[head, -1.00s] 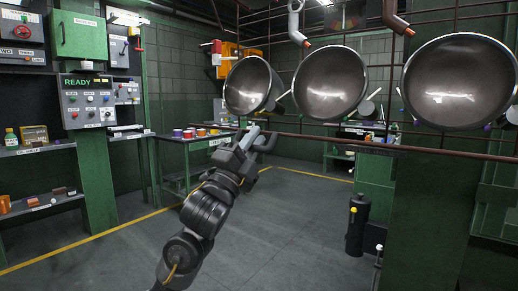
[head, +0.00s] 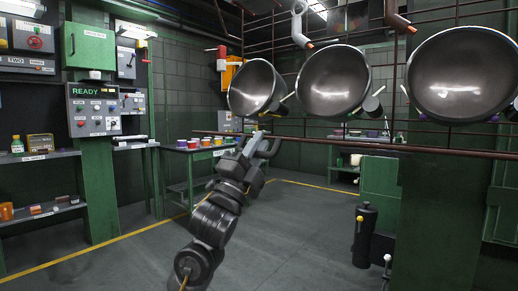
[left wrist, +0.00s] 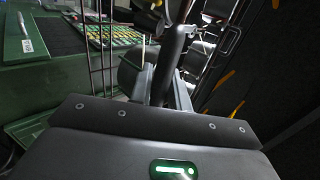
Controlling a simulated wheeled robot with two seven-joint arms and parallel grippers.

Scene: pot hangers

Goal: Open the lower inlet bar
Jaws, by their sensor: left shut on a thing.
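The lower inlet bar (head: 425,150) is a long, thin reddish-brown rod running roughly level across the head view, below the steel bowls. My left gripper (head: 262,141) reaches up from below and is shut on the bar near its left part. In the left wrist view a dark rod (left wrist: 168,70) stands between my left fingers, which it partly hides. My right gripper is not in view.
Three steel bowls (head: 333,82) hang just above the bar. Thin wire rods form a rack behind them. A green post stands at the right, with a black cylinder (head: 364,236) beside it. The floor around my arm is clear.

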